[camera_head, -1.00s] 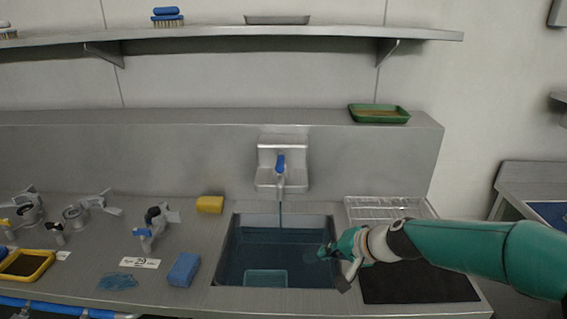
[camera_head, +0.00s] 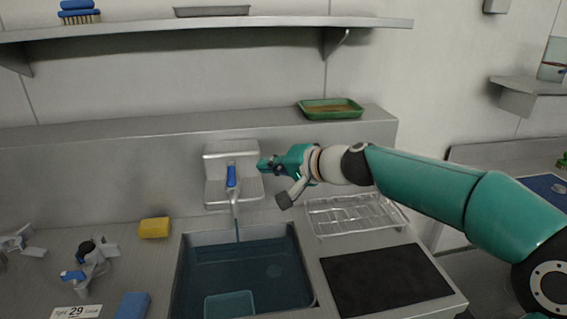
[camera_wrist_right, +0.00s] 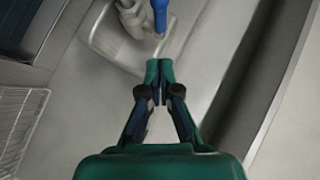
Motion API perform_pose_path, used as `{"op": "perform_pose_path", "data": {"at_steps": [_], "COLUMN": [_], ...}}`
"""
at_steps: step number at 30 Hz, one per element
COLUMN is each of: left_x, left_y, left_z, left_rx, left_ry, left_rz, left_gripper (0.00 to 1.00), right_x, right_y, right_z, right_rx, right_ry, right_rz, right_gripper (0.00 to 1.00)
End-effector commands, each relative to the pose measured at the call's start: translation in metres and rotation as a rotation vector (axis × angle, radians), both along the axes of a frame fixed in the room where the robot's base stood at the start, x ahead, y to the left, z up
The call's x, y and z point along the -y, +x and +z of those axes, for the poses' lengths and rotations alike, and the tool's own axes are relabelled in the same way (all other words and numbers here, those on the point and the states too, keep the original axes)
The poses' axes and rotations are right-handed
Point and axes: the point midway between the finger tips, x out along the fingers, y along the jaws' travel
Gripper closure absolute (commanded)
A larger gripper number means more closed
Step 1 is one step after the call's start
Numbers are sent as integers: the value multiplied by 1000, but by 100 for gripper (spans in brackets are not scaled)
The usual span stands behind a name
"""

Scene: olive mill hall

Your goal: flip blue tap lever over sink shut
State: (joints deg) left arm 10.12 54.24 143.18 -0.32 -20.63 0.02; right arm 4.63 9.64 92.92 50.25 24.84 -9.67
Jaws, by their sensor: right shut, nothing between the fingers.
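The blue tap lever (camera_head: 231,176) stands upright on the metal wall tap over the sink (camera_head: 243,268). A thin stream runs from the spout into water in the basin. My right gripper (camera_head: 264,165) is shut and empty, just right of the lever in the head view, with a gap between them. In the right wrist view the closed fingertips (camera_wrist_right: 159,64) lie below the blue lever (camera_wrist_right: 160,16), which is cut off by the top edge.
A green tray (camera_head: 331,109) lies on the ledge behind. A wire rack (camera_head: 356,212) and a dark mat (camera_head: 385,279) lie right of the sink. A yellow sponge (camera_head: 154,228) and blue sponge (camera_head: 133,306) lie left. A shelf (camera_head: 200,27) runs above.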

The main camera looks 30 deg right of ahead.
Motion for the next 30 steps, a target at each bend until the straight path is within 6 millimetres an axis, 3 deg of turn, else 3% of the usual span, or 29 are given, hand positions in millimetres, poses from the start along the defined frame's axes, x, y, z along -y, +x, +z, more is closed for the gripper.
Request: {"op": "perform_pose_path", "data": {"at_steps": [4, 12, 30], "left_x": [0, 0, 0], "left_y": [0, 0, 0], "left_z": [6, 2, 3], "left_rx": [0, 0, 0], "left_ry": [0, 0, 0], "left_rz": [0, 0, 0], "left_gripper": [60, 60, 60], "right_x": [-15, -42, -51], "right_y": [25, 30, 32], "right_z": [-11, -27, -28], "right_rx": [-2, -1, -2], "right_ry": [0, 1, 1], "right_rz": [5, 4, 3], "right_gripper": [100, 100, 100]}}
